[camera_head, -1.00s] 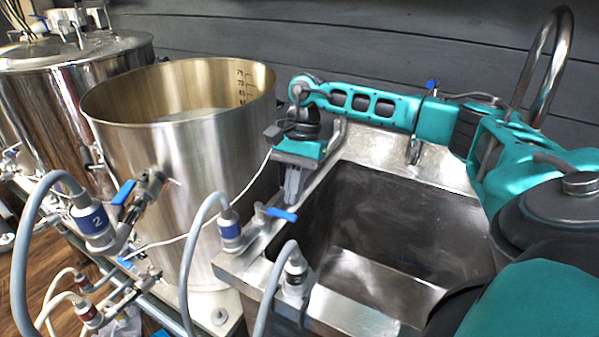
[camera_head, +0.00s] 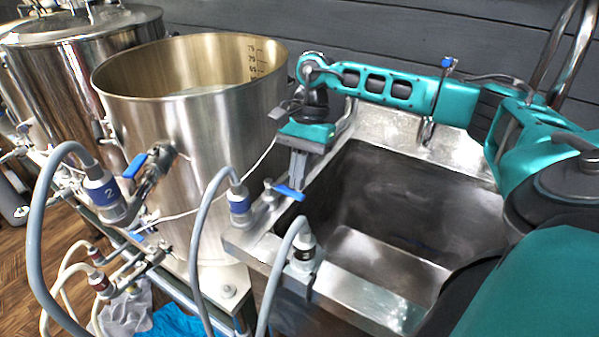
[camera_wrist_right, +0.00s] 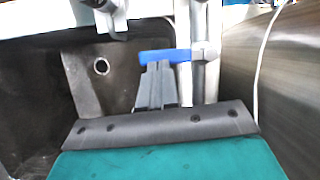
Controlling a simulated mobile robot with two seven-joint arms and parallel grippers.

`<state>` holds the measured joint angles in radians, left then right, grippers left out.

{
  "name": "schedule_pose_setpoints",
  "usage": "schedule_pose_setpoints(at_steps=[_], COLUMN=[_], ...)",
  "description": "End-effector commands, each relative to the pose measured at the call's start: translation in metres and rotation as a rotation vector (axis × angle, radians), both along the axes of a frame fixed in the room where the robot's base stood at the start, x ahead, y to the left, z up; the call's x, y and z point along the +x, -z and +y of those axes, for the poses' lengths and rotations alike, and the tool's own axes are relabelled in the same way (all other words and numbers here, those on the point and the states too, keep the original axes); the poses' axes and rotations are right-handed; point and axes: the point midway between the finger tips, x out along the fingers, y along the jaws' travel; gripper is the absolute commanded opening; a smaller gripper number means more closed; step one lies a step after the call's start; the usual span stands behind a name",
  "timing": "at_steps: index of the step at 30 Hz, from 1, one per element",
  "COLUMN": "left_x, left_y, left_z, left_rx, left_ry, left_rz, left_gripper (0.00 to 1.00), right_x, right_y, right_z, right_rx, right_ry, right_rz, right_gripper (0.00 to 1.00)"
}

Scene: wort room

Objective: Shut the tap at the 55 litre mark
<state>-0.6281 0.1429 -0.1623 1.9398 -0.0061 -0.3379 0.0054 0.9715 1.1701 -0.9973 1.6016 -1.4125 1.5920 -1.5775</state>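The open steel kettle (camera_head: 195,140) stands left of the sink in the head view. Pale liquid (camera_head: 200,90) shows inside. Its scale (camera_head: 253,60) is on the inner far wall; the numbers are too small to read surely, and I cannot tell the level. A tap with a blue lever (camera_head: 289,191) sits on the sink's left rim; the lever also shows in the wrist view (camera_wrist_right: 165,57). My right gripper (camera_head: 298,176) points down just above this lever, fingers together (camera_wrist_right: 157,66). I cannot tell if they touch it. My left gripper is out of view.
Another blue-levered tap (camera_head: 135,165) is on the kettle's front, beside a grey hose marked 2 (camera_head: 100,190). More grey hoses (camera_head: 210,215) arch in front. The steel sink (camera_head: 400,215) is empty. A lidded vessel (camera_head: 85,60) stands at the back left.

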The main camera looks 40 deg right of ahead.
Motion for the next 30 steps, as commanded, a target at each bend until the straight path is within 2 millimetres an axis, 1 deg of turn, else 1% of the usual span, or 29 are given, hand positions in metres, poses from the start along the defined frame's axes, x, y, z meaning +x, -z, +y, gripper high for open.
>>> schedule_pose_setpoints(at_steps=[4,8,11,15,18,21,25,30], left_x=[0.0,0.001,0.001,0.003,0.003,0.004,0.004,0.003], left_y=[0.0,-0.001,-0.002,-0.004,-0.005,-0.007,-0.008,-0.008], left_z=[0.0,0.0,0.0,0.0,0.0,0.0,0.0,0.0], left_rx=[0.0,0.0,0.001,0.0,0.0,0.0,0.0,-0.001], left_ry=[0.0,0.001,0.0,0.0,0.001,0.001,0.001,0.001], left_rz=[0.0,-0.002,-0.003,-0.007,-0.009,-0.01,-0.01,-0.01], left_gripper=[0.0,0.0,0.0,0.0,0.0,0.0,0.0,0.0], right_x=[0.0,0.003,0.006,0.011,0.013,0.016,0.017,0.018], right_y=[-0.002,-0.018,-0.037,-0.068,-0.087,-0.102,-0.115,-0.12], right_z=[0.0,-0.006,-0.013,-0.024,-0.032,-0.037,-0.042,-0.045], right_rx=[0.001,0.001,0.001,0.0,0.001,0.001,0.001,0.001], right_ry=[-0.002,-0.001,0.001,0.001,0.001,0.0,0.0,0.0], right_rz=[0.003,-0.001,-0.003,-0.004,-0.003,-0.003,-0.002,0.0], right_gripper=[0.0,0.0,0.0,0.0,0.0,0.0,0.0,0.0])
